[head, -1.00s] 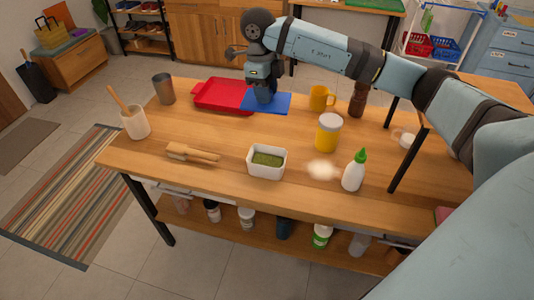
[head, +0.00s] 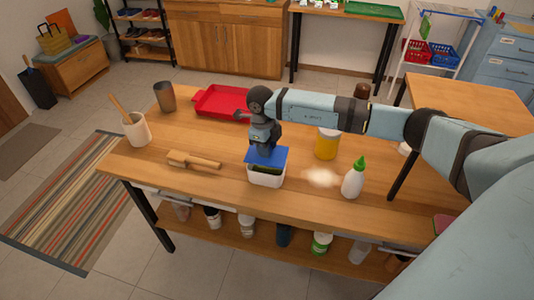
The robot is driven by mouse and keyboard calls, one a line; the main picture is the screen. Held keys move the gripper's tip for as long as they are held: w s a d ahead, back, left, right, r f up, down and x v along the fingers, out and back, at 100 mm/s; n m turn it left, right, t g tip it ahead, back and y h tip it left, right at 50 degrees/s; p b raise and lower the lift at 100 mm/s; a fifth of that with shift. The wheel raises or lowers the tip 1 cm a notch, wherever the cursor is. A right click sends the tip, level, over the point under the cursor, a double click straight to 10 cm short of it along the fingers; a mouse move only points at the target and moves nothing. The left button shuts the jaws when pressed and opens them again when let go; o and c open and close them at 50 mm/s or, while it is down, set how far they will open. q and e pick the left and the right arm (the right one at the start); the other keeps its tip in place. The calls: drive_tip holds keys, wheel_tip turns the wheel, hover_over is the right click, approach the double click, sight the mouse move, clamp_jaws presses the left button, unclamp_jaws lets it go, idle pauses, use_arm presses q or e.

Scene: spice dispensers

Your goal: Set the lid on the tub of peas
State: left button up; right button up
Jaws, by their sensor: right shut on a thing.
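The blue lid (head: 268,158) is held flat by my right gripper (head: 265,148), which is shut on it from above. The lid is over the back part of the white tub of peas (head: 266,180), near its rim. A strip of green peas (head: 262,170) shows along the tub's front side. I cannot tell whether the lid touches the rim. The tub stands upright near the table's front edge. My left gripper is not in view.
A red tray (head: 222,102) lies behind.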

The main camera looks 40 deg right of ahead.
wheel_tip(320, 180, down, 3)
drive_tip(key=shift+f, duration=0.1)
drive_tip(key=shift+f, duration=0.3)
drive_tip(key=o, duration=0.9)
drive_tip(key=shift+o, duration=0.2)
drive_tip(key=shift+r, duration=0.1)
